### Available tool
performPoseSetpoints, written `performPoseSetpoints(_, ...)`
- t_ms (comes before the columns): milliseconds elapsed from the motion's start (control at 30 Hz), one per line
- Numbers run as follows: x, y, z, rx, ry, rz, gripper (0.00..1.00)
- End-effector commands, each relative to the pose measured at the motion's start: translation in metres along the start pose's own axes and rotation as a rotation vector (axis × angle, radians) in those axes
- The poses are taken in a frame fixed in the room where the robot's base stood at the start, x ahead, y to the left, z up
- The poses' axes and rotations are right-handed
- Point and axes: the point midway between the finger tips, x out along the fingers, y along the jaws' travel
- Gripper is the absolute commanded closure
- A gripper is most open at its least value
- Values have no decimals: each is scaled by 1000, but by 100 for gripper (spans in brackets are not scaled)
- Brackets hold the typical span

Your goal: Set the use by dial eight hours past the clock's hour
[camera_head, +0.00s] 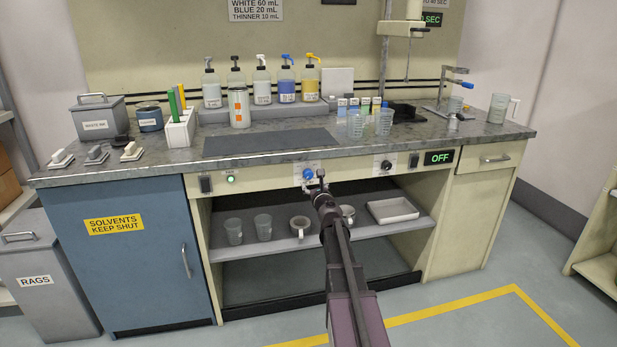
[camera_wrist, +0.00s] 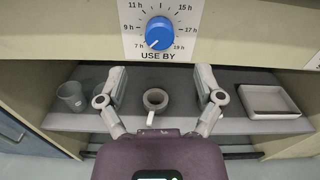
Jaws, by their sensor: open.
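The USE BY dial is a round blue knob (camera_wrist: 159,33) on a white plate in the wrist view, with hour marks from 7 h at lower left round to 19 h at lower right. Its white pointer mark is at the lower left, towards 7 h. The blue knob also shows on the bench front in the head view (camera_head: 308,174). My gripper (camera_wrist: 160,78) is open and empty, its two fingers spread below the dial and apart from it. In the head view my gripper (camera_head: 316,184) is just in front of the knob. No clock face shows in either view.
A black knob (camera_head: 386,165) and a green OFF display (camera_head: 439,157) are right of the dial; a switch (camera_head: 205,184) and green light (camera_head: 231,178) are left. Below, an open shelf (camera_head: 275,245) holds cups, mugs and a white tray (camera_head: 392,210). Bottles (camera_head: 262,85) stand on the bench.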

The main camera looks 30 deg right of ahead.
Motion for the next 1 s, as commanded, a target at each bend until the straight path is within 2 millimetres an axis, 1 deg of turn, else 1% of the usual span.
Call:
performPoseSetpoints(33, 12, -1, 0, 0, 0, 0, 15)
performPoseSetpoints(100, 23, 0, 0, 0, 0, 0, 15)
performPoseSetpoints(300, 52, 0, 0, 0, 0, 1, 15)
performPoseSetpoints(400, 62, 0, 0, 0, 0, 1, 15)
performPoseSetpoints(500, 70, 0, 0, 0, 0, 1, 15)
performPoseSetpoints(633, 75, 0, 0, 0, 0, 0, 15)
performPoseSetpoints(967, 76, 0, 0, 0, 0, 0, 15)
performPoseSetpoints(1000, 76, 0, 0, 0, 0, 0, 20)
